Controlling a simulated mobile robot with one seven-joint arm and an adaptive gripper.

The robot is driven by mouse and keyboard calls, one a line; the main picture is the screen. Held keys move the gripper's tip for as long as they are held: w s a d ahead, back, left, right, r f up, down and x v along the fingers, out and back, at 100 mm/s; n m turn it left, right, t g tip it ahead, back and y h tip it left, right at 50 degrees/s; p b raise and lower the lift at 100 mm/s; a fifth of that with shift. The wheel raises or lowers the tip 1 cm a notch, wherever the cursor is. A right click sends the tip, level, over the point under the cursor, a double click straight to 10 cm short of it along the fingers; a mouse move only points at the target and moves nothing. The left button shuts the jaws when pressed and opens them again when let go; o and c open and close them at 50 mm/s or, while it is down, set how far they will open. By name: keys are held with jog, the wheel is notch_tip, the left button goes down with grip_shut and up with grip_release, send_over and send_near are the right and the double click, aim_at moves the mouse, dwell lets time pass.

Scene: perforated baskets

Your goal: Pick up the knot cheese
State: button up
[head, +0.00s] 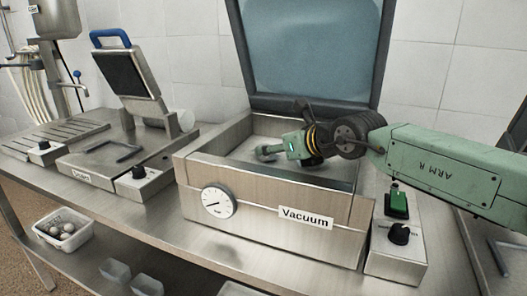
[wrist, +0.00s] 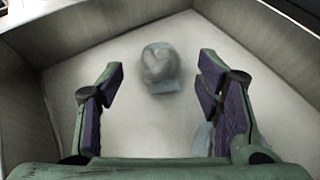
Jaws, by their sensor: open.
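A rounded, pale grey, lumpy piece that looks like the knot cheese (wrist: 160,63) lies on the floor of the open vacuum chamber (head: 318,210), on or against a small bluish-grey patch. In the wrist view it sits beyond my fingertips, roughly centred between them. My gripper (wrist: 158,78) is open and empty, with its purple-padded fingers spread to either side. In the head view my gripper (head: 277,149) is down inside the chamber, coming in from the right. The chamber's front wall and my gripper leave the cheese hard to make out there.
The chamber's raised lid (head: 310,50) stands behind. The chamber walls (wrist: 95,28) enclose the space around my gripper. A sealing device (head: 125,130) stands left. A white basket (head: 62,246) of several pale balls and clear tubs (head: 116,271) sit low in front.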

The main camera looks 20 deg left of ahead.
aim_at(270, 158)
jog(key=p+x, duration=0.1)
jog(key=x, duration=0.3)
jog(key=shift+w+a+f, duration=0.1)
jog(key=shift+a+f, duration=0.05)
jog(key=shift+f, duration=0.2)
jog(key=c, duration=1.2)
jog(key=shift+r, duration=0.15)
